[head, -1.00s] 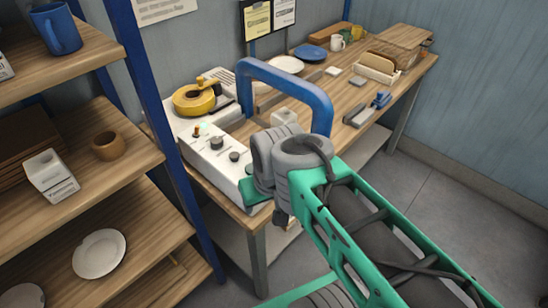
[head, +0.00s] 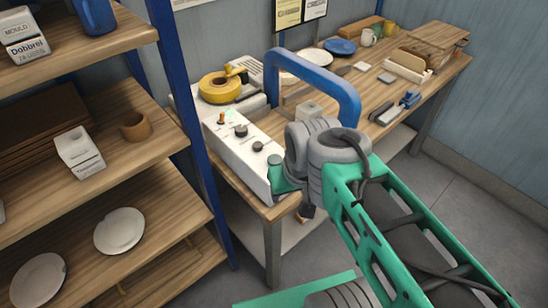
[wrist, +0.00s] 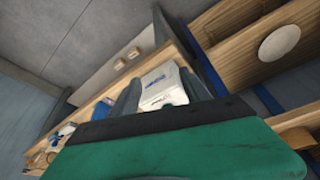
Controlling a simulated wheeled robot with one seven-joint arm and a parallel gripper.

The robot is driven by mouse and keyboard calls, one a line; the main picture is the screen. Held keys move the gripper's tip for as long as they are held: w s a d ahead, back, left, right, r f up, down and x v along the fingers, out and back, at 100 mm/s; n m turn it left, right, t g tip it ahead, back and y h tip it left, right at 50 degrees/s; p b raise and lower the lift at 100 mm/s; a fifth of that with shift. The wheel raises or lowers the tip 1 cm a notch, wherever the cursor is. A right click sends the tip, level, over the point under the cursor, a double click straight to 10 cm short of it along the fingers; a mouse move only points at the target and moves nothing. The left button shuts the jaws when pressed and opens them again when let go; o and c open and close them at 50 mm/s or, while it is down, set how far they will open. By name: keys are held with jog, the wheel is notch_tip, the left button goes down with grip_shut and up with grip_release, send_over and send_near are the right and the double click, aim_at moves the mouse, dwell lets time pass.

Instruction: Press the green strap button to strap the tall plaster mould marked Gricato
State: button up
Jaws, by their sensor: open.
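The white strapping machine (head: 228,148) stands on the bench's near end, with a blue arch (head: 316,70) over it. Its sloped panel has an orange knob (head: 221,118), two dark knobs (head: 240,130) and a small green-lit spot (head: 230,114). I cannot tell which control is the strap button. A white block (head: 308,110) stands by the arch; its marking is unreadable. My gripper (wrist: 163,80) is open; in the head view, my wrist hides it, low by the machine's near right end. A white block-like thing with blue print (wrist: 163,86) shows between the fingers; I cannot tell if they touch it.
Shelves (head: 100,120) at left hold plates, a brown cup (head: 136,126) and white moulds, one reading Dobbrei (head: 28,48). A yellow tape roll (head: 220,88) sits on the machine. Plates, mugs and tools lie farther along the bench. Floor (head: 420,180) at right is clear.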

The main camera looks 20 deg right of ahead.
grip_shut()
dwell(0.3)
dwell(1.1)
